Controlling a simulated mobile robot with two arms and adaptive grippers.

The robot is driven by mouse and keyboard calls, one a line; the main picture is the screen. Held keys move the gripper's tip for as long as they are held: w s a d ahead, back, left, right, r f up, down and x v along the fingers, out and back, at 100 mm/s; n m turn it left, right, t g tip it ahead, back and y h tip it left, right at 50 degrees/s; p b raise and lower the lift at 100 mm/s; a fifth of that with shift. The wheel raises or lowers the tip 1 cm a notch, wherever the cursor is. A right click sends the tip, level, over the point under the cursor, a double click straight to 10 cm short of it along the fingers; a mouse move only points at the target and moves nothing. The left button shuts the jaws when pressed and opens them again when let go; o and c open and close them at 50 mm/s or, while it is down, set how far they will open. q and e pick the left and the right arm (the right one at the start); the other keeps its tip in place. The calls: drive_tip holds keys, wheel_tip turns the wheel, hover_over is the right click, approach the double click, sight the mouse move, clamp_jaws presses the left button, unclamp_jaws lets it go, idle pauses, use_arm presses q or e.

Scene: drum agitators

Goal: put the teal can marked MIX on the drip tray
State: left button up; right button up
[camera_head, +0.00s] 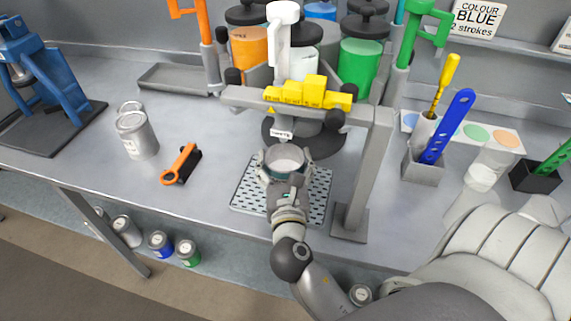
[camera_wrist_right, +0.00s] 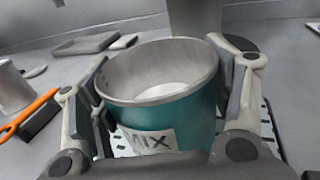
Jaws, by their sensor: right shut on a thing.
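The drip tray (camera_head: 248,196), a grey perforated plate, lies under the gripper and can. The can is above the tray's back part; its base is hidden, so I cannot tell whether it touches. My left gripper is not in view.
A grey dispenser frame (camera_head: 368,170) stands right of the tray, with its yellow-marked crossbar (camera_head: 310,95) behind the can. A grey holder (camera_head: 424,170) stands to the right.

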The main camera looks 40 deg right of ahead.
drive_tip(key=shift+s+a+r, duration=0.1)
drive_tip(key=shift+a+r, duration=0.05)
drive_tip(key=o, duration=1.2)
drive_tip(key=shift+f, duration=0.2)
drive_tip(key=shift+s+r, duration=0.1)
drive_tip(key=shift+r, duration=0.05)
drive_tip(key=b+v, duration=0.2)
drive_tip(key=v, duration=0.8)
drive_tip(key=shift+s+a+b, duration=0.15)
drive_tip(key=shift+a+b, duration=0.1)
drive_tip(key=shift+b, duration=0.15)
drive_tip(key=shift+s+a, duration=0.35)
drive_tip(key=shift+s, duration=0.25)
